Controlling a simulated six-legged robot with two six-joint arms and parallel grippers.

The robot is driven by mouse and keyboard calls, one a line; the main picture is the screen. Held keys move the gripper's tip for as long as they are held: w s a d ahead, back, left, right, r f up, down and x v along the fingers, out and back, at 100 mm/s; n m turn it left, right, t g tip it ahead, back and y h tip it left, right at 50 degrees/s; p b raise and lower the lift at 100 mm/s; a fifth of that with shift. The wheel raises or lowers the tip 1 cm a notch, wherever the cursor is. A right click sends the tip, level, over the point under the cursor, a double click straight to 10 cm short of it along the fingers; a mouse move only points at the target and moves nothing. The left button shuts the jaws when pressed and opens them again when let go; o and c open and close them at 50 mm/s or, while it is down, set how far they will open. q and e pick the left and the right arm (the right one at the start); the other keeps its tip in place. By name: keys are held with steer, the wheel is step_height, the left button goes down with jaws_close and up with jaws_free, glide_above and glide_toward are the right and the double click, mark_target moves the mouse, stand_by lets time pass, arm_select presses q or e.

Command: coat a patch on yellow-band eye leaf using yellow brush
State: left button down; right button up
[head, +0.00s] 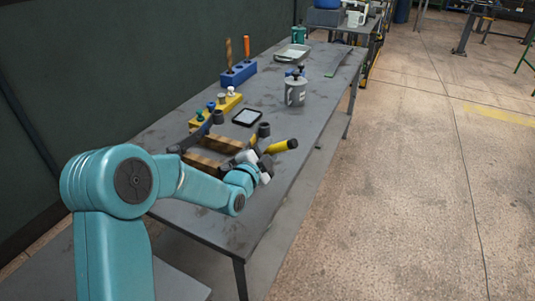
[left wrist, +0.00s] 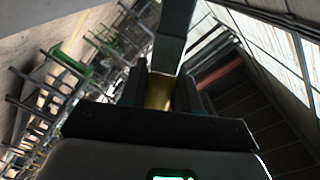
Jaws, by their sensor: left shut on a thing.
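My left gripper (head: 262,160) is over the near part of the grey bench and is shut on the yellow brush (head: 279,147), a yellow cylinder with a dark end that points right. In the left wrist view the fingers close on a yellow piece (left wrist: 158,92), with a dark bar rising beyond it. A dark leaf with an eye end (head: 217,117) lies across wooden blocks (head: 205,163). Another dark eye (head: 264,130) stands beside a small yellow mark, likely the yellow-band eye leaf, partly hidden by my gripper. I cannot tell whether the brush touches it. My right gripper is not in view.
Behind the leaves are a black-framed pad (head: 247,117), a yellow block with knobs (head: 222,106) and a blue block (head: 237,74) holding upright tools. A grey can (head: 295,94) and a tray (head: 292,53) stand farther back. The bench's right edge is mostly clear.

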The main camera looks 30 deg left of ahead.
arm_select(q)
steer(key=shift+w+f+b, duration=0.15)
steer(key=shift+w+b, duration=0.15)
steer(key=shift+w, duration=0.65)
steer(key=shift+w+b, duration=0.85)
steer(key=shift+w, duration=1.4)
steer(key=s+b, duration=0.5)
steer(key=shift+a, duration=0.1)
steer(key=shift+s+b, duration=0.9)
steer(key=shift+s, duration=0.4)
